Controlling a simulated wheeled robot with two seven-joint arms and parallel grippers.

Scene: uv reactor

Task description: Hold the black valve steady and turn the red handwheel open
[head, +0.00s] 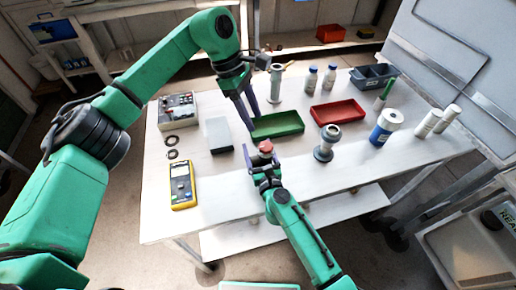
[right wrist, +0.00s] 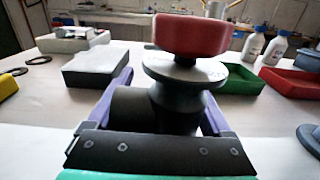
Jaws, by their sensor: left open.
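The black valve (right wrist: 165,108) stands upright in the right wrist view, with the red handwheel (right wrist: 192,35) above its round grey flange. My right gripper (right wrist: 165,100) has one purple finger on each side of the valve's body and appears shut on it. In the head view the red handwheel (head: 266,146) shows just beyond my right gripper (head: 261,160), which hides most of the valve. My left gripper (head: 250,122) is open and empty, pointing down above and behind the handwheel, near the green tray (head: 283,125). It is apart from the handwheel.
On the white table (head: 225,195) a grey flanged pipe fitting (head: 327,143) stands right of the valve. A pale box (head: 218,134) and a yellow multimeter (head: 182,184) lie left. A red tray (head: 338,112) and several bottles are at the back and right. The front edge is mostly clear.

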